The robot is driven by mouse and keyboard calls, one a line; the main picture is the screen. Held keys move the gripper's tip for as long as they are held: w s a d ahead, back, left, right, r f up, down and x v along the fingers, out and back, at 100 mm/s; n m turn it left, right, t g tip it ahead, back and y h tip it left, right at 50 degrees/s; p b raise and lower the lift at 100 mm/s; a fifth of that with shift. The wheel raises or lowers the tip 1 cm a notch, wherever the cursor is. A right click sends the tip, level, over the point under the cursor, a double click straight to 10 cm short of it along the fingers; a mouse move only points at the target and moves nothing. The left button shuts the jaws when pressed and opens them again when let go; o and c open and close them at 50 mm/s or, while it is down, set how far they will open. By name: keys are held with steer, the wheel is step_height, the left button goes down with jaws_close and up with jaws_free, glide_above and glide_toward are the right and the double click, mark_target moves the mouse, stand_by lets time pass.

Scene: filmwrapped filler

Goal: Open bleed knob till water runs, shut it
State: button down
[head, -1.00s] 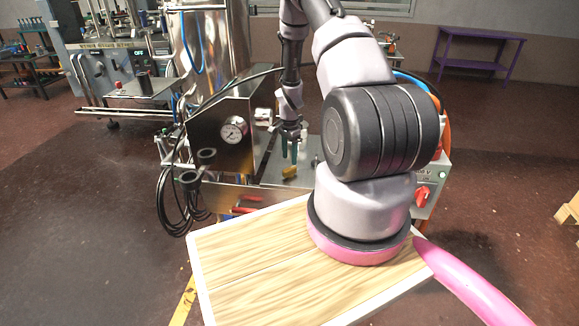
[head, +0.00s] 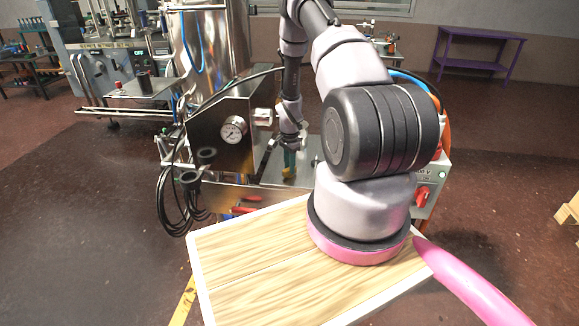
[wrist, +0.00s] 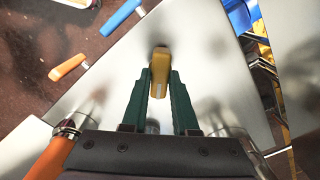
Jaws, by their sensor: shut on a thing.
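The yellow bleed knob (head: 286,173) sits at the steel machine's flat top plate (head: 308,160). My gripper (head: 289,163) reaches down to it with green fingers. In the wrist view the knob (wrist: 159,72) is a yellow bar between the two fingertips of my gripper (wrist: 160,84), and the jaws are shut on it. The knob's far end sticks out past the tips, and its mount is hidden. I see no running water in either view.
A steel box with a round pressure gauge (head: 233,129) stands just left of the gripper. Black cables (head: 172,200) hang at its left. Orange (wrist: 68,68) and blue (wrist: 122,17) handles lie near the plate's edge. A red switch (head: 422,196) is at right.

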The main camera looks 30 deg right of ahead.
steer(key=shift+n, duration=0.3)
steer(key=n, duration=1.2)
steer(key=shift+n, duration=2.5)
steer(key=c, duration=0.7)
jaws_free()
